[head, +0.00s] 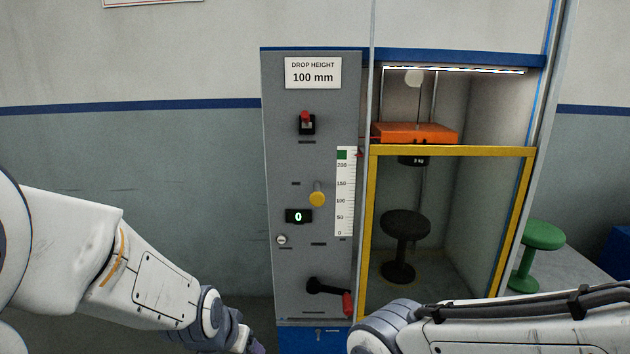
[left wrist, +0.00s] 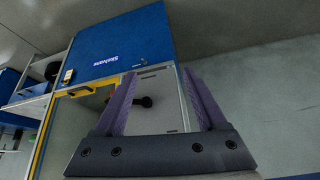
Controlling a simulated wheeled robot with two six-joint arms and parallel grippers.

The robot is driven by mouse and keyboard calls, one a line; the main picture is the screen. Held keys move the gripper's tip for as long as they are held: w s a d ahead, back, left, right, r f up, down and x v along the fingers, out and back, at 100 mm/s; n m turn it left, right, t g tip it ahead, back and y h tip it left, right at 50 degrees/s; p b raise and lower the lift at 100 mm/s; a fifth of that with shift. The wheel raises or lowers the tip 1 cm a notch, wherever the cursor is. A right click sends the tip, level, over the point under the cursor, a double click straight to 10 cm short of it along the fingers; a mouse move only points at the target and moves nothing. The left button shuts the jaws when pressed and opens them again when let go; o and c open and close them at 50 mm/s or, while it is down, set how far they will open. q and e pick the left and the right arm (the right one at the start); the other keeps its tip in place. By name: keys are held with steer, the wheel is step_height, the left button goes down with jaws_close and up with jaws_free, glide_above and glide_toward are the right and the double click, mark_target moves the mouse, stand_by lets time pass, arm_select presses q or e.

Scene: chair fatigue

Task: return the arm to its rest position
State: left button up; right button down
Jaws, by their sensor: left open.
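My left arm (head: 150,275) reaches in from the left, its wrist low in front of the wall, left of the grey control panel (head: 290,175). Only a bit of my left gripper shows at the bottom edge of the head view. In the left wrist view, my left gripper (left wrist: 161,76) has its two purple fingers wide apart and nothing held between them. The panel and a dark handle show beyond the fingers. My right arm (head: 520,325) lies across the bottom right of the head view, in front of the test machine; its gripper is out of view.
The panel carries a red switch (head: 306,122), a yellow knob (head: 317,198) and a black lever with a red grip (head: 347,304). Beside it, a yellow-framed bay holds a black stool (head: 404,230) below an orange weight (head: 415,133). A green stool (head: 540,237) stands right.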

arm_select(q)
steer(key=s+a+f+n+g+y, duration=0.1)
steer(key=s+a+f+n+g, duration=0.15)
steer(key=s+a, duration=0.35)
steer(key=s+d+r+m+g+h+p, duration=0.1)
steer(key=s+d+r+m+g+p, duration=0.2)
steer(key=s+d+r+m+p, duration=0.4)
steer(key=s+d+r+p, duration=0.2)
steer(key=s+d+r, duration=0.5)
steer(key=d+r, duration=0.1)
steer(key=shift+s, duration=0.25)
